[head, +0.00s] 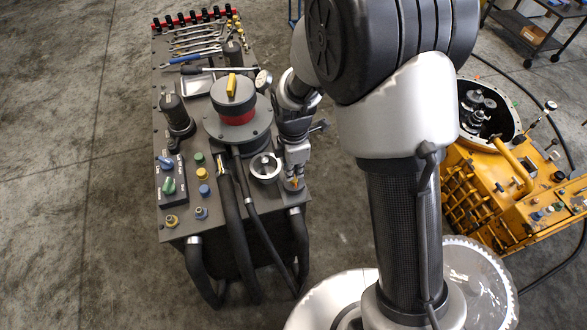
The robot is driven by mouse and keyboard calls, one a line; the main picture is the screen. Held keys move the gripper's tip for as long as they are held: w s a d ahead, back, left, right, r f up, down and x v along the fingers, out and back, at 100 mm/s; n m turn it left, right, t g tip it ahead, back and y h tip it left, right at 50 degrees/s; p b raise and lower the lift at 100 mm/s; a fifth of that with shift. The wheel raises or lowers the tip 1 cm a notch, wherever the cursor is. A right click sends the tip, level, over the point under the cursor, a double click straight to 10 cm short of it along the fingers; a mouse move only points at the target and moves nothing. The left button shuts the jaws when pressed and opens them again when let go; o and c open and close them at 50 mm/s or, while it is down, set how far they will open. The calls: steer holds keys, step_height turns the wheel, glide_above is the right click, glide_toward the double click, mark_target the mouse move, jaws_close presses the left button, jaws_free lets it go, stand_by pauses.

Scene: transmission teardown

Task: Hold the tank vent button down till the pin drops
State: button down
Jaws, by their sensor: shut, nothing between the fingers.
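My gripper (295,174) is shut and empty, pointing down at the right front corner of the grey cart. Its tips are over a small round fitting (293,186) with a bit of orange at its top; they seem to touch it, but I cannot tell whether it is pressed. This may be the tank vent button; no label is readable. The round tank (236,120) with a red band and yellow handle stands behind and left. A pin cannot be made out.
A silver cup (265,167) stands just left of my gripper, and a dial gauge (264,79) beside the tank. Coloured buttons (202,173), a switch box (172,180) and black hoses (232,205) lie further left. A yellow transmission housing (490,185) stands at right.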

steer(key=shift+s+f+b, duration=0.1)
steer(key=shift+f+b, duration=0.5)
steer(key=shift+f, duration=0.4)
stand_by(1.5)
steer(key=shift+r, duration=0.1)
step_height(320, 180, up, 7)
steer(key=p, duration=0.5)
stand_by(0.5)
steer(key=shift+r, duration=0.15)
steer(key=s+d+r+m+t+b, duration=0.1)
steer(key=s+d+r+m+t, duration=0.1)
steer(key=s+d+r+m, duration=0.55)
steer(key=s+d+r+m+t+b, duration=0.15)
steer(key=s+r+m, duration=0.25)
steer(key=r+m, duration=0.5)
steer(key=s+d+r+m+t, duration=0.1)
steer(key=s+d+r+m, duration=0.2)
steer(key=s, duration=0.5)
steer(key=shift+d+r+m+b, duration=0.2)
steer(key=shift+d+m+b, duration=0.1)
steer(key=shift+m, duration=0.55)
